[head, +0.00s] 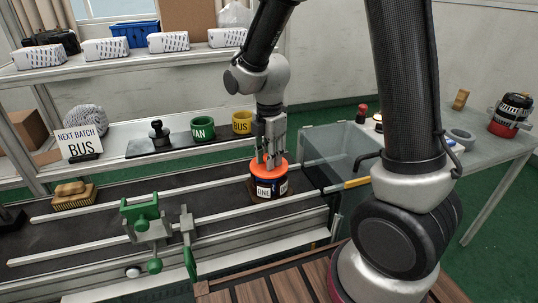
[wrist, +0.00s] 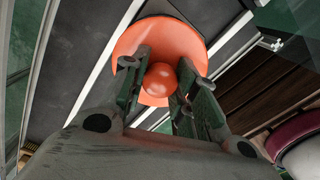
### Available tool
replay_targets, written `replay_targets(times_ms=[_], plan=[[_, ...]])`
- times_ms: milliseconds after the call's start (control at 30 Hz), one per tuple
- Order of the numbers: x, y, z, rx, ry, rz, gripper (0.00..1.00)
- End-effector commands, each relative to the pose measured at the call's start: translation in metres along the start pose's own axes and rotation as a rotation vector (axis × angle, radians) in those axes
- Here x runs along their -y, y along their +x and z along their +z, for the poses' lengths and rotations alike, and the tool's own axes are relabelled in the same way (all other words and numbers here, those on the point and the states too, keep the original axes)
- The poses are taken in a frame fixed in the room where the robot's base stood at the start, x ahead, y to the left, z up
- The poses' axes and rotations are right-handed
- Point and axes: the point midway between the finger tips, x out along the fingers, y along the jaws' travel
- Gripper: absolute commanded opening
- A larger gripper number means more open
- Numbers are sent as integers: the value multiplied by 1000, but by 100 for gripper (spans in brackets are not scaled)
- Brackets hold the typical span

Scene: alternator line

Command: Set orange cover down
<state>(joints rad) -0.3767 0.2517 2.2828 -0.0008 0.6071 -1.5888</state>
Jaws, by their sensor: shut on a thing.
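The orange cover (head: 271,165) is a round disc with a knob on top. In the head view it sits at the top of a dark cylinder with a white label (head: 267,188) on the conveyor (head: 150,196). I cannot tell whether the cover rests on it or hangs just above. My gripper (head: 269,160) points down from above and is shut on the cover's knob. In the wrist view the cover (wrist: 125,50) shows between and beyond the fingers, with its round knob held by my gripper (wrist: 164,72). The cylinder is hidden there.
A green clamp (head: 142,217) stands on the conveyor's near rail. A brush (head: 73,195) lies at the belt's left. A clear box (head: 335,152) stands right of the belt's end. The belt's middle is clear.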

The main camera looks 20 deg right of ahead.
Motion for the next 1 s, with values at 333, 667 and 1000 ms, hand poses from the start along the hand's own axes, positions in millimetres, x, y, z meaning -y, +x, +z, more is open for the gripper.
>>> replay_targets(times_ms=[333,667,1000], plan=[[0,6,0,0,0,2,36],[0,6,0,0,0,1,50],[-2,-34,0,0,0,8,50]])
